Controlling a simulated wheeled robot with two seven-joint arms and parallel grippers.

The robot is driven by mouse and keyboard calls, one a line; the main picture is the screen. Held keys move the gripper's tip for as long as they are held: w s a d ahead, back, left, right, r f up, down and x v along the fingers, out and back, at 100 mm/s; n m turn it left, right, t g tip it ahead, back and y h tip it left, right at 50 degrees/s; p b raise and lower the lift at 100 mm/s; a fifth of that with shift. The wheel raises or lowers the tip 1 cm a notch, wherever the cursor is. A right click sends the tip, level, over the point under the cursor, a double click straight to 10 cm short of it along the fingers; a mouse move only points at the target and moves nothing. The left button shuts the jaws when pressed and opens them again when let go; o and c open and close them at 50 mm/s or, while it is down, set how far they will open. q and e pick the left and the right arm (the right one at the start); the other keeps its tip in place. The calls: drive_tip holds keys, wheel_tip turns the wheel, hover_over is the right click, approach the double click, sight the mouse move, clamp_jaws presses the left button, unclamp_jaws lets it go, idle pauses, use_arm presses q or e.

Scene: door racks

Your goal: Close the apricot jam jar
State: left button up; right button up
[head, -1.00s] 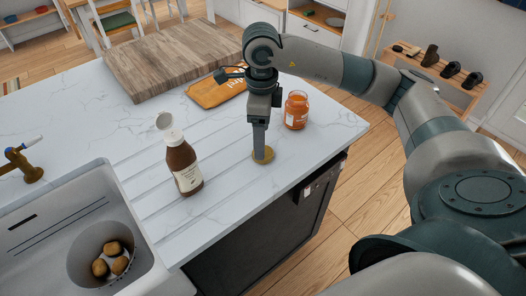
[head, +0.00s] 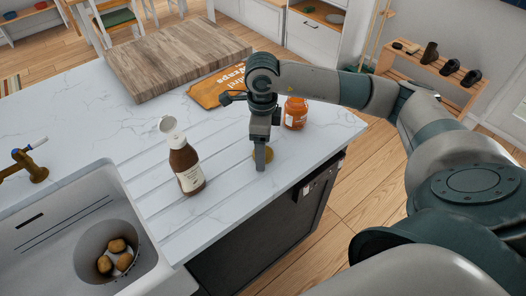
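The apricot jam jar (head: 294,114) stands upright on the counter, orange with a pale label; the gripper's wrist hides part of its left edge. A round gold lid (head: 268,154) lies flat on the counter, in front of the jar and to its left. My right gripper (head: 260,167) points straight down at the lid, its fingers covering part of it. I cannot tell whether the fingers touch the lid or how far apart they are. My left gripper is not in view.
A wooden board (head: 175,58) and an orange packet (head: 215,88) lie behind. The counter's right edge is close.

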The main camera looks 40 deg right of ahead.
drive_tip(key=c, duration=1.1)
drive_tip(key=shift+r, duration=0.1)
